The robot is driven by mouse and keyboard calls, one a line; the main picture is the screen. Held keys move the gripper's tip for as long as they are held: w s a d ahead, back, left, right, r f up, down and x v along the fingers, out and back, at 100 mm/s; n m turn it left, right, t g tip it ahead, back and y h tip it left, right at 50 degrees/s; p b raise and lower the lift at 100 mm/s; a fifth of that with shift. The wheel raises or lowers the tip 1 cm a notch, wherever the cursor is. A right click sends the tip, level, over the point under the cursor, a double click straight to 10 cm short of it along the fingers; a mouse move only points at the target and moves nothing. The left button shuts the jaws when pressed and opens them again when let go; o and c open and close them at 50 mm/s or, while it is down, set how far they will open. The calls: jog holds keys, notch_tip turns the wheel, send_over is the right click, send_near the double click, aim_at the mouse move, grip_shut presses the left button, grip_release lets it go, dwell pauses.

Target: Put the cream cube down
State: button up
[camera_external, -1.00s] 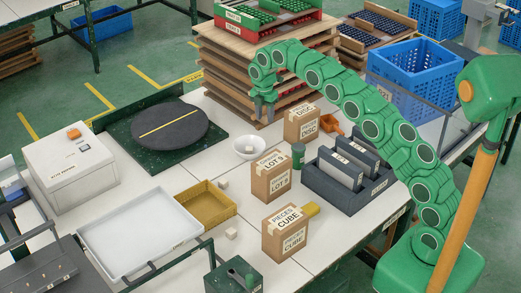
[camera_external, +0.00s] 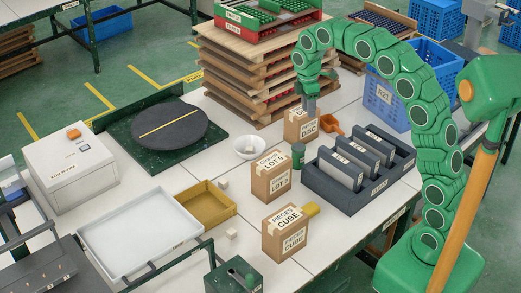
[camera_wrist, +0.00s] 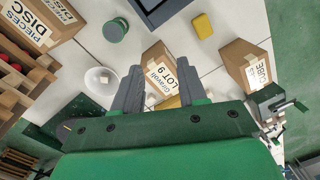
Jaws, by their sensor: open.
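Three small cream cubes show in the external view. One cube (camera_external: 249,149) lies in the white bowl (camera_external: 240,154), one (camera_external: 223,183) is at the back corner of the yellow-brown tray (camera_external: 207,203), and one (camera_external: 231,233) stands on the table in front of that tray.
Cartons for lots (camera_external: 268,182) and cubes (camera_external: 270,243) stand on the table. A dark rack (camera_external: 345,197) holds grey binders at the right. Stacked wooden boards (camera_external: 235,93) stand behind. A white tray (camera_external: 113,273) and a dark turntable (camera_external: 155,128) are at the left.

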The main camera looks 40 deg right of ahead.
jog(key=s+f+m, duration=0.1)
jog(key=s+m, duration=0.5)
jog(key=s, duration=1.5)
jog(key=s+d+f+m, duration=0.1)
jog(key=s+m, duration=0.6)
jog(key=s, duration=1.4)
jog(key=shift+s+d+f+g, duration=0.25)
jog(key=shift+g, duration=0.15)
jog(key=shift+a, duration=0.1)
jog(key=o, duration=0.4)
jog(key=shift+w, duration=0.2)
jog(key=o, duration=0.7)
jog(key=w+d+f+t, duration=0.1)
jog(key=w, duration=0.5)
jog(key=shift+w+d, duration=0.15)
jog(key=shift+d, duration=0.15)
jog(key=w+d+f+t, duration=0.3)
jog(key=w+d, duration=0.3)
jog(key=w, duration=0.6)
jog(key=w+d+f+t, duration=0.25)
jog(key=w+d, duration=0.25)
jog(key=w, duration=0.6)
jog(key=w+d+f+t, duration=0.2)
jog(key=w+d+t, duration=0.3)
jog(key=w, duration=0.7)
jog(key=f+x, duration=0.1)
jog(key=x, duration=0.8)
jog(key=shift+d+f+g, duration=0.15)
jog(key=shift+d+g, duration=0.2)
jog(key=shift+g, duration=0.1)
